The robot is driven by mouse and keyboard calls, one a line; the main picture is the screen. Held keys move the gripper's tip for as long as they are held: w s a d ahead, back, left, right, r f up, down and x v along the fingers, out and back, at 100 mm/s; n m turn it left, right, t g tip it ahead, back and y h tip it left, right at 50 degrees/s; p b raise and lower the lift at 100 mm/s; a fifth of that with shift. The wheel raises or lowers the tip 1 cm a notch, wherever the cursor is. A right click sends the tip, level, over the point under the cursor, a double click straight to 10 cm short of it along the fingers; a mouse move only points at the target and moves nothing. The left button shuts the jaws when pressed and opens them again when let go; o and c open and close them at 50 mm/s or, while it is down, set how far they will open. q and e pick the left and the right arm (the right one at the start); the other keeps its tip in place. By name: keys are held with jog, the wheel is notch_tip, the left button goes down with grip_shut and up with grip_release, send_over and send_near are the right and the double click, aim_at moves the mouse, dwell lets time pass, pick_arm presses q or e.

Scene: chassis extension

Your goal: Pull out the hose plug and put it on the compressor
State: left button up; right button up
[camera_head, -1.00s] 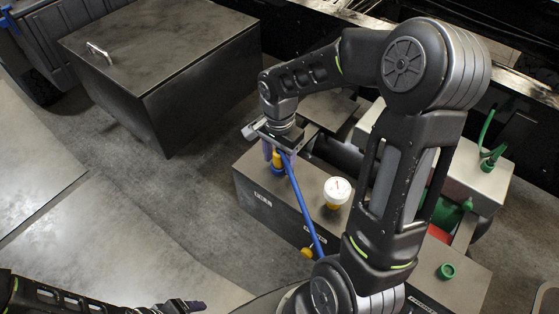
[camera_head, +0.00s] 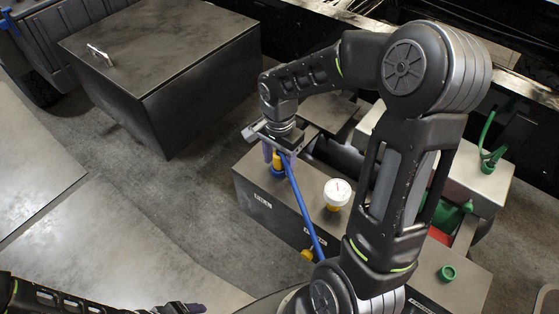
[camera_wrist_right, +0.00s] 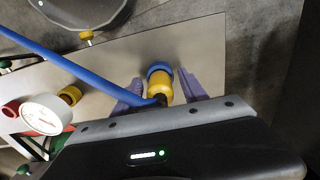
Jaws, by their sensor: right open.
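The hose plug (camera_wrist_right: 160,84) is yellow and stands in a blue ring (camera_wrist_right: 158,69) on the flat metal top of a grey box unit (camera_head: 314,178). A blue hose (camera_head: 304,212) runs from the plug towards the front; it also crosses the right wrist view (camera_wrist_right: 75,68). My right gripper (camera_head: 277,158) is open, with its purple fingers on either side of the plug in the right wrist view (camera_wrist_right: 162,90). I cannot tell whether they touch it. My left gripper (camera_head: 188,308) shows only partly at the bottom edge. I cannot tell which unit is the compressor.
A white gauge (camera_head: 337,191) stands on the box unit near the hose.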

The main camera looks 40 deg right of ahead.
aim_at(279, 154)
dwell(0.3)
grip_shut()
dwell(0.4)
jog(key=shift+o, duration=2.4)
grip_release()
jog(key=shift+r, duration=0.1)
notch_tip(279, 154, up, 8)
jog(key=shift+f, duration=0.15)
